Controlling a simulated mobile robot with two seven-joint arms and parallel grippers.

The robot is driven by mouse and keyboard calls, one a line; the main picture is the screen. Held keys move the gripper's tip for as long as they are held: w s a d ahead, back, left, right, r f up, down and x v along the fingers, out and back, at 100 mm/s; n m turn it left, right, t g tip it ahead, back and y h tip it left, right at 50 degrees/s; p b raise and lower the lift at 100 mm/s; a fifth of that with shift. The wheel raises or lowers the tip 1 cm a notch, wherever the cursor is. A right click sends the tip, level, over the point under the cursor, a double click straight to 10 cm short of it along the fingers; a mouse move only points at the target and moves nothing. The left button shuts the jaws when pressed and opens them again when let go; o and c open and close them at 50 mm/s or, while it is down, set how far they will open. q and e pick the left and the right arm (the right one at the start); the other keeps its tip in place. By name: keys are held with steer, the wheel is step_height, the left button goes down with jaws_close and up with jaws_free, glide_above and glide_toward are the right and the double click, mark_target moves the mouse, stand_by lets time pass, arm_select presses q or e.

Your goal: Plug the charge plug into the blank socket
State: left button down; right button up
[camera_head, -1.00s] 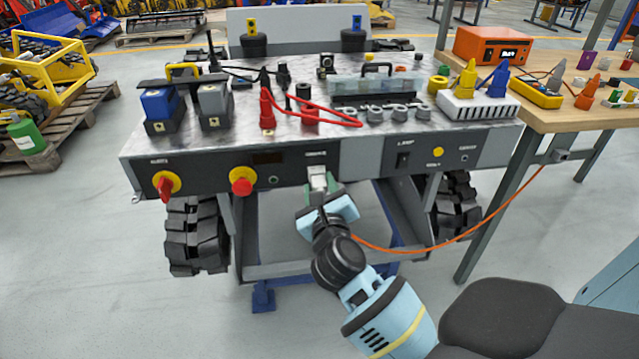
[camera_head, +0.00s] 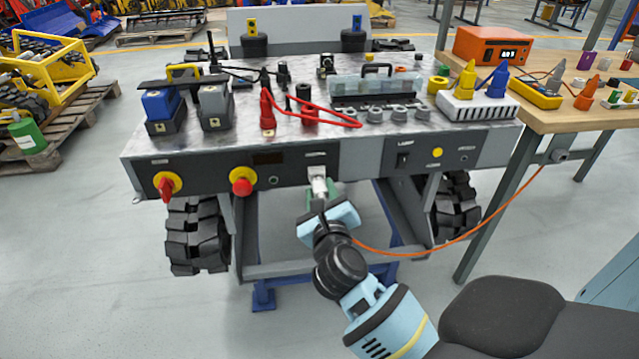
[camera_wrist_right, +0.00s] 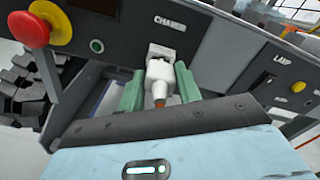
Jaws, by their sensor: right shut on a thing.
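The white charge plug (camera_wrist_right: 160,82) is between the two green fingers of my right gripper (camera_wrist_right: 160,88) in the right wrist view. My right gripper is shut on it. The orange cable leaves the plug's rear end and curves right. The plug's front is at the pale square charge socket (camera_wrist_right: 161,51), under the label that reads like "CHARGE" on the dark front panel. How deep the plug sits cannot be told. In the head view the plug (camera_head: 318,182) and right gripper (camera_head: 321,197) are at the carrier's front. My left gripper is not in view.
A red stop button (camera_head: 242,187) and a red rotary switch (camera_head: 166,186) are left on the front panel (camera_head: 215,177). A lamp switch (camera_head: 402,161) is on the right. The orange cable (camera_head: 440,248) runs to the workbench (camera_head: 570,119). Open floor lies in front.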

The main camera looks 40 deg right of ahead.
steer(key=shift+s+a, duration=0.3)
steer(key=shift+s, duration=0.15)
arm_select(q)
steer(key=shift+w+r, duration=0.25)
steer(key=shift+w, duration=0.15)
arm_select(e)
steer(key=shift+s, duration=0.15)
arm_select(q)
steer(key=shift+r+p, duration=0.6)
steer(key=shift+p, duration=0.2)
arm_select(e)
steer(key=v, duration=0.3)
steer(key=shift+s+a, duration=0.15)
steer(key=shift+a, duration=0.05)
